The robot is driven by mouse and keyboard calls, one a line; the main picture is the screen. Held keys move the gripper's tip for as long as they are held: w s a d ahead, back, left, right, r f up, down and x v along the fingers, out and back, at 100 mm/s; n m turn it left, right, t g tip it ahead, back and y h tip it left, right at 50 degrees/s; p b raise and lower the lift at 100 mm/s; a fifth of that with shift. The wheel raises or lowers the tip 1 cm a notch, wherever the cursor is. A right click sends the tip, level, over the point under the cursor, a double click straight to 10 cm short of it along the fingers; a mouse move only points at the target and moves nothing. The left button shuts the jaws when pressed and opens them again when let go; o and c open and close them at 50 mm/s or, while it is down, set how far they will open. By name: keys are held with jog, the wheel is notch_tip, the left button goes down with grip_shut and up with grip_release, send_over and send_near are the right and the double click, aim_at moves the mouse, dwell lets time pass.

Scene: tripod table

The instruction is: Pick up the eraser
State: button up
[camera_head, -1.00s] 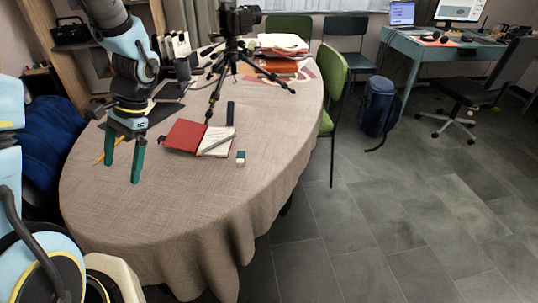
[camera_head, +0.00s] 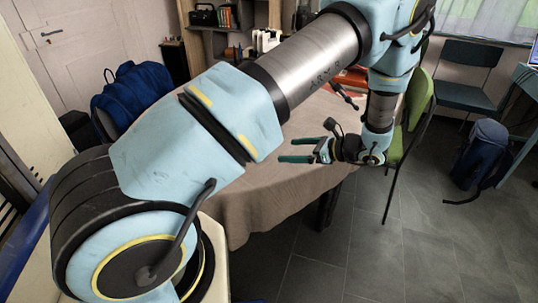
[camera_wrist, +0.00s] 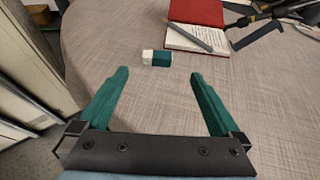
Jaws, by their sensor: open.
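The eraser (camera_wrist: 156,58) is a small block, white on its left part and dark green on the rest. In the wrist view it lies on the table (camera_wrist: 110,40), a little beyond my fingertips and roughly between their lines. My gripper (camera_wrist: 158,75) is open and empty, with its two green fingers spread wide. In the head view my gripper (camera_head: 279,150) is side-on over the table's near right edge, fingers pointing left. The eraser is not visible in the head view, where my arm covers much of the table.
An open red notebook (camera_wrist: 196,22) with a grey pen (camera_wrist: 188,38) on it lies beyond the eraser. A black tripod (camera_wrist: 262,22) stands to its right. A green chair (camera_head: 416,100) is beside the table. The cloth around the eraser is clear.

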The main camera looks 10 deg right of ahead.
aim_at(267, 157)
jog(key=p+x, duration=0.3)
jog(key=x, duration=0.6)
jog(key=shift+a+f+p, duration=0.25)
jog(key=shift+a+p, duration=0.05)
jog(key=shift+c, duration=0.2)
jog(key=c, duration=1.3)
